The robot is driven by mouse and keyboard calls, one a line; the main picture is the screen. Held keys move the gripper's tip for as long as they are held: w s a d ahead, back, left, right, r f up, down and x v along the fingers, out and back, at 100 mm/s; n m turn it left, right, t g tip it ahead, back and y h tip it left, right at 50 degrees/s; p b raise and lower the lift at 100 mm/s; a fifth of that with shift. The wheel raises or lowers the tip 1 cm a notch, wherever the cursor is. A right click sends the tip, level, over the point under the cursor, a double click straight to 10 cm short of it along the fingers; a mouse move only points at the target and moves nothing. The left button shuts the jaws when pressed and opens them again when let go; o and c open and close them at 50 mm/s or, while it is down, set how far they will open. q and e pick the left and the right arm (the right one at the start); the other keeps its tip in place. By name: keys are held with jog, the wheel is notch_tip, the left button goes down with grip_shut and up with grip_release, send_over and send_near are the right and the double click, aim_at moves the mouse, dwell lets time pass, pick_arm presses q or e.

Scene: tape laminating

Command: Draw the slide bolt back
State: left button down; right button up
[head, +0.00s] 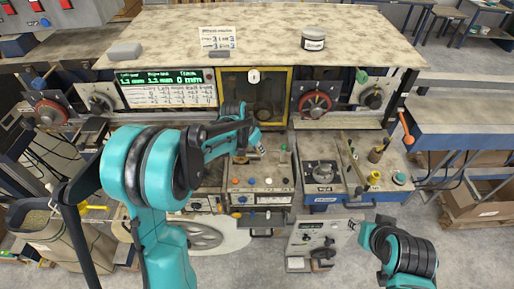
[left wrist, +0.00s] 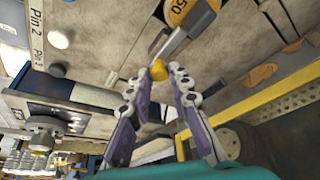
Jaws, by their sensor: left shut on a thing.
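A small yellow ball knob (left wrist: 158,70) shows in the left wrist view at the end of a grey metal bar (left wrist: 183,40); the two look like the slide bolt and its handle. My left gripper (left wrist: 160,76) has its fingertips closed in on either side of the knob and is shut on it. In the head view my left gripper (head: 254,138) is in front of the machine, just below the yellow-framed window (head: 284,95), and its arm hides the bolt there. My right arm is at the lower right, apart from the machine; its fingers are not clear.
A yellow round tag marked 50 (left wrist: 178,10) is close to the bar. A yellow frame edge (left wrist: 285,103) runs beside my left fingers. Red handwheels (head: 315,104), knobs and a control panel (head: 261,184) crowd the machine's front. Open floor lies at the lower right.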

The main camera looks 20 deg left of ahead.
pick_arm(q)
jog(key=shift+w+d+f, duration=0.1)
jog(key=shift+w+d, duration=0.05)
jog(key=shift+d, duration=0.65)
jog(key=c, duration=1.4)
grip_release()
jog(key=shift+o, duration=0.2)
jog(key=v, duration=1.2)
jog(key=s+f+n+t+y+b, duration=0.2)
jog(key=s+f+n+b, duration=0.3)
jog(key=s+f+b, duration=1.2)
jog(key=s+f+t, duration=0.1)
jog(key=s+f, duration=0.1)
jog(key=s, duration=0.3)
jog(key=shift+s+d+f+n+b, duration=0.2)
jog(key=shift+s+d+n+b, duration=0.05)
jog(key=shift+n+b, duration=0.15)
